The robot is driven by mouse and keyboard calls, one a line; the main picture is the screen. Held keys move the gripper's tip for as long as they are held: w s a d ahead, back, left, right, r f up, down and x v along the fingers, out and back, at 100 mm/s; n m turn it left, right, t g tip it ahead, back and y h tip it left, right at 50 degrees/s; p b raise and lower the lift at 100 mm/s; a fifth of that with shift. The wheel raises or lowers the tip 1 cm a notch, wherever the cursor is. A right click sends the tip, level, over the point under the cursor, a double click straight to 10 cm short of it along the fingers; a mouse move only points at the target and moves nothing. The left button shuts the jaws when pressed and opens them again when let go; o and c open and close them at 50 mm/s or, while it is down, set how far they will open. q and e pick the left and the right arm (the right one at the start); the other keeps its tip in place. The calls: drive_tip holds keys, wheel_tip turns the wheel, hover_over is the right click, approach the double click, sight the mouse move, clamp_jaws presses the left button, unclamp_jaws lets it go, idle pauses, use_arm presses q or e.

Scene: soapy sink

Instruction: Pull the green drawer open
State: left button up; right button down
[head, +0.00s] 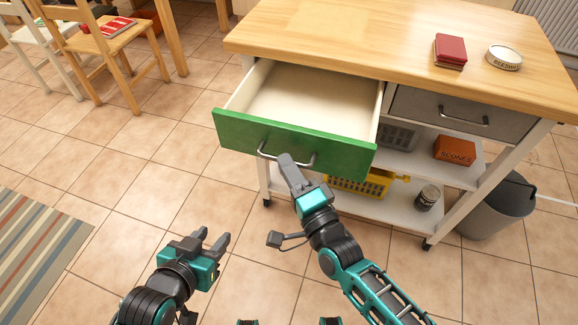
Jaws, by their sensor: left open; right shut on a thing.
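The green drawer (318,151) stands pulled out from the left half of the wood-topped kitchen island, and its pale inside looks empty. A metal bar handle (266,152) is on its green front. My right gripper (287,163) is at the handle and shut on it; its fingers hide part of the bar. My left gripper (213,239) is open and empty, low over the tiled floor, in front of the drawer and apart from it.
The island top (340,40) bears a red book (450,50) and a round tin (504,57). A grey drawer (440,110) beside the green one is shut. Shelves below hold a yellow basket (362,184), an orange box (455,150) and a can (427,197). A grey bin (497,207) stands right.

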use_arm(q)
drive_tip(key=shift+w+r, duration=0.1)
drive_tip(key=shift+r, duration=0.15)
use_arm(e)
drive_tip(key=c, duration=1.2)
unclamp_jaws()
drive_tip(key=shift+o, duration=0.2)
use_arm(q)
drive_tip(key=shift+s+a+p, duration=0.1)
drive_tip(key=shift+s+p, duration=0.15)
drive_tip(key=shift+p, duration=0.15)
use_arm(e)
drive_tip(key=v, duration=1.3)
use_arm(q)
drive_tip(key=shift+w, duration=0.15)
drive_tip(key=shift+r, duration=0.1)
use_arm(e)
drive_tip(key=shift+r, duration=0.1)
